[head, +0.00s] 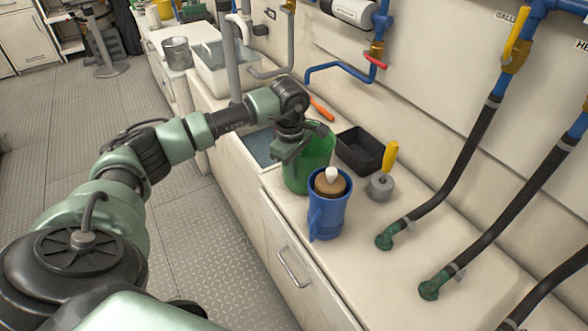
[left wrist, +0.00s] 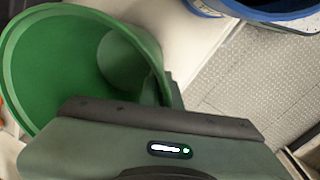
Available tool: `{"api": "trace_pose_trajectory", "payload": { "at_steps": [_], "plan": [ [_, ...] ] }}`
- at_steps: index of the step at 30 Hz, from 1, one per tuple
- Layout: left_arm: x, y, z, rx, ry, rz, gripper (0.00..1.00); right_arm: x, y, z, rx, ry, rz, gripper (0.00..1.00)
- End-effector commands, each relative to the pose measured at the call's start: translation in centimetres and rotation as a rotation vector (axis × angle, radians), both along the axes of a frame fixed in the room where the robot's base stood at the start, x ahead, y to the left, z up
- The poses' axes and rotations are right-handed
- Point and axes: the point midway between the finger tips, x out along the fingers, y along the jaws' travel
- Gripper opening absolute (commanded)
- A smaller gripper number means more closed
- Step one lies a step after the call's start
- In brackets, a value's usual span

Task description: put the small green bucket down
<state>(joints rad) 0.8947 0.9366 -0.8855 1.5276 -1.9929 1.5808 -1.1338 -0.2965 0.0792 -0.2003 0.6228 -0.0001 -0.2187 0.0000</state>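The small green bucket (head: 318,158) is upright by the counter's front edge, just behind a blue jug (head: 328,212). My left gripper (head: 287,152) is at the bucket's left rim and appears shut on its wall; the fingertips are mostly hidden. In the left wrist view the open bucket (left wrist: 50,70) fills the upper left, and its rim runs behind the gripper body (left wrist: 160,125). I see nothing in the visible part of the bucket. I cannot tell whether its base touches the counter. My right gripper is not in view.
A black tray (head: 362,150), a grey weight with a yellow handle (head: 382,184) and an orange tool (head: 322,109) are around the bucket. A sink basin (head: 258,147) lies to its left. Hoses (head: 455,165) reach the counter at right. The counter's front right is clear.

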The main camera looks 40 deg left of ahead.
Motion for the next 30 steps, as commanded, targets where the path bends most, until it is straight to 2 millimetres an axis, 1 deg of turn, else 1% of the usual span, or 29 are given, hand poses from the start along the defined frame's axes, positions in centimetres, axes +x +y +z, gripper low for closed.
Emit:
{"api": "trace_pose_trajectory", "payload": {
  "at_steps": [4, 11, 12, 13, 14, 24, 25, 27, 29, 30],
  "plan": [
    [0.1, 0.0, -0.3, 0.0, -0.004, 0.0, 0.0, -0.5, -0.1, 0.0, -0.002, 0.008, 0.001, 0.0],
    [0.1, 0.0, -0.7, 0.0, -0.003, 0.0, 0.0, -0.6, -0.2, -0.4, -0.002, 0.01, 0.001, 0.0],
    [0.1, 0.0, -0.6, 0.0, -0.002, 0.0, 0.12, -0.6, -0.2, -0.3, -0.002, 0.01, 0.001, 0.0],
    [0.0, 0.0, -0.6, 0.0, -0.002, 0.001, 0.2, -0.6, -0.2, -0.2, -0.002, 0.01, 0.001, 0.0],
    [0.0, 0.0, -0.6, 0.0, -0.002, 0.001, 0.25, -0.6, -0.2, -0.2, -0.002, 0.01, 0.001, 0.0],
    [0.0, 0.0, -0.3, 0.0, -0.002, 0.001, 0.25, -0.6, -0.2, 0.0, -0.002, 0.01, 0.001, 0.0],
    [0.0, 0.0, -0.1, 0.0, -0.002, 0.001, 0.25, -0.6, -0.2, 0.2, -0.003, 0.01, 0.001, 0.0],
    [0.0, 0.1, 0.4, 0.001, -0.004, 0.001, 0.25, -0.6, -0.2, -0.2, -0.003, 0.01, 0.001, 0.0],
    [0.0, 0.1, 1.3, 0.001, -0.006, 0.001, 0.25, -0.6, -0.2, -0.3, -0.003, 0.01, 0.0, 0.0],
    [0.0, 0.1, 2.1, 0.002, -0.007, 0.002, 0.25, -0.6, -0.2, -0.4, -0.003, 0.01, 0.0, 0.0]
  ]
}}
